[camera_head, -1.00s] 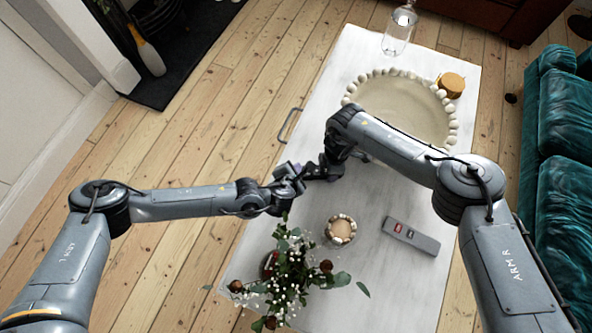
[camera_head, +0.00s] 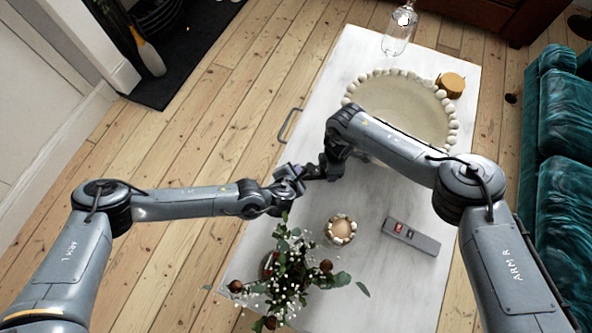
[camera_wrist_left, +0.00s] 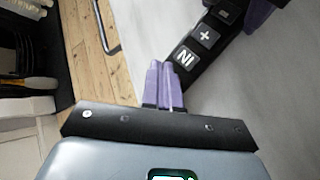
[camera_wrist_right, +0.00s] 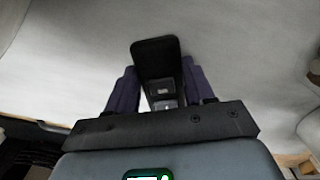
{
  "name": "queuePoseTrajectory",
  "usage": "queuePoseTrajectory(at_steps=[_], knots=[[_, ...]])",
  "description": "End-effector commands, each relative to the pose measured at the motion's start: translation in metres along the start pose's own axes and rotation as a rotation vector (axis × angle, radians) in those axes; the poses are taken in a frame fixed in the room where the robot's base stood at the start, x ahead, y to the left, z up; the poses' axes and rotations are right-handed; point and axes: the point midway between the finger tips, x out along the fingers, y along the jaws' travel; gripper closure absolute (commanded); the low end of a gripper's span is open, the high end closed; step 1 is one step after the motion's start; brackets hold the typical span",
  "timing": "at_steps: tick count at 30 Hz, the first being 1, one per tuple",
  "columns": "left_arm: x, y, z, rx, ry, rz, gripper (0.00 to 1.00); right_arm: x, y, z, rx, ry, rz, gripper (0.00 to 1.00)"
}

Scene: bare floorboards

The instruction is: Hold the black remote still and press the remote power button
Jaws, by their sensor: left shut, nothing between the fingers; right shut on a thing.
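The black remote (camera_wrist_left: 205,38) is a dark bar with white-marked buttons in the left wrist view. My right gripper (camera_wrist_right: 155,70) is shut on it, with one dark finger on each side. One end of the remote (camera_wrist_right: 155,50) points away from the right wrist, above the table. My left gripper (camera_wrist_left: 165,65) is shut and empty. Its purple fingertips are right beside the near end of the remote, close to a white-marked button; I cannot tell whether they touch. In the head view my left gripper (camera_head: 298,172) meets the right one (camera_head: 326,168), and the remote between them is mostly hidden.
The white table (camera_head: 350,290) holds a grey remote (camera_head: 411,236) with a red button, a small beaded bowl (camera_head: 341,229), a flower arrangement (camera_head: 285,275), a large beaded tray (camera_head: 452,125), a wooden pot (camera_head: 451,84) and a glass bottle (camera_head: 398,30). A teal sofa (camera_head: 566,170) stands at right.

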Motion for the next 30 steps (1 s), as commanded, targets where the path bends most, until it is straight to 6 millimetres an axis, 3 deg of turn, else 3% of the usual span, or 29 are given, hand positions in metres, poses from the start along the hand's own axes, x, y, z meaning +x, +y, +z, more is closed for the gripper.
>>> queuePoseTrajectory(at_steps=[30], knots=[[0.0058, -0.0042, -0.0044, 0.0, 0.001, 0.0, 1.0, -0.0001, 0.0001, -0.0001, 0.0, 0.0, 0.0, 0.81]])
